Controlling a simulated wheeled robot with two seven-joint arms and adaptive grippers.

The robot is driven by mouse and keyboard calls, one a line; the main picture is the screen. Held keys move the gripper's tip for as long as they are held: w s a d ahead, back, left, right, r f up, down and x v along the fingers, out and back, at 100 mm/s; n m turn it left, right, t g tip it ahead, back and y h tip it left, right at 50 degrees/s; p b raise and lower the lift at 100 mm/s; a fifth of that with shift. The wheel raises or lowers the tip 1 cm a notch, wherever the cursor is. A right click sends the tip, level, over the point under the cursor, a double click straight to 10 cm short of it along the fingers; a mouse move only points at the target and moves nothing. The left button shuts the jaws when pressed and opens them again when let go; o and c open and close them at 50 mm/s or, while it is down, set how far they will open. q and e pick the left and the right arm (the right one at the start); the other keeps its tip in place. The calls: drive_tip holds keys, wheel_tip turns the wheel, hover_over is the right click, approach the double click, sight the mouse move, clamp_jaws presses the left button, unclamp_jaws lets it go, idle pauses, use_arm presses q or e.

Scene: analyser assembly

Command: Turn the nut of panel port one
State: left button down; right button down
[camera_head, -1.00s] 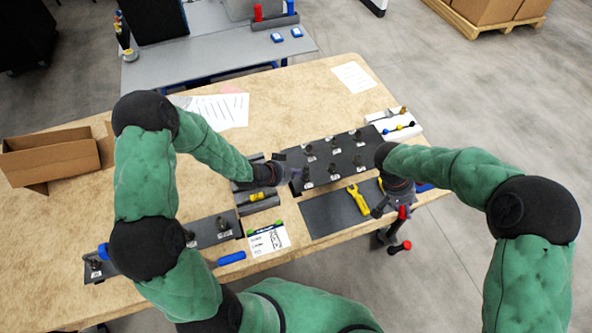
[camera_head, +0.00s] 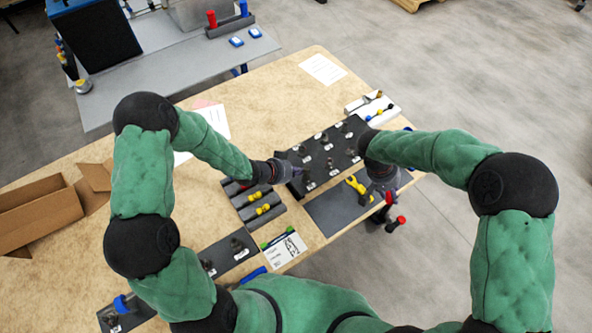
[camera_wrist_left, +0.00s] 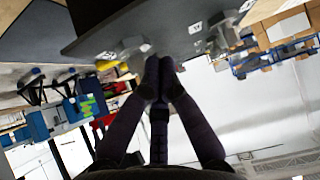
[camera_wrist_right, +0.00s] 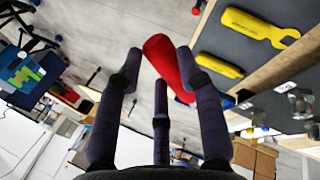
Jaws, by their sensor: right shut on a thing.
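The dark panel (camera_head: 322,150) lies on the table with two rows of upright metal ports and nuts beside white labels. Which one is port one cannot be read. My left gripper (camera_head: 293,170) is at the panel's left edge. In the left wrist view its fingertips (camera_wrist_left: 160,78) are together with nothing visible between them, near the panel's edge (camera_wrist_left: 110,28) and a port (camera_wrist_left: 132,47). My right gripper (camera_wrist_right: 160,65) is shut on a red handle (camera_wrist_right: 165,58) beside the table's front edge. My right wrist mostly hides it in the head view.
A yellow wrench (camera_head: 357,186) lies on a dark mat (camera_head: 325,212). A grey holder (camera_head: 272,215) carries yellow pieces. A label card (camera_head: 285,249), cardboard box (camera_head: 35,212) and white rack (camera_head: 383,110) are also on the table. Red handles (camera_head: 396,224) stick out beyond the front edge.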

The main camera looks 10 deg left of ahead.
use_arm(q)
drive_tip(key=shift+w+p, duration=0.3)
drive_tip(key=shift+w, duration=0.1)
idle(1.0)
drive_tip(key=shift+s+d+f+b, duration=0.15)
drive_tip(key=shift+s+d+b, duration=0.25)
drive_tip(key=shift+s+d, duration=0.2)
drive_tip(key=v, duration=0.8)
drive_tip(key=shift+w+a, duration=0.35)
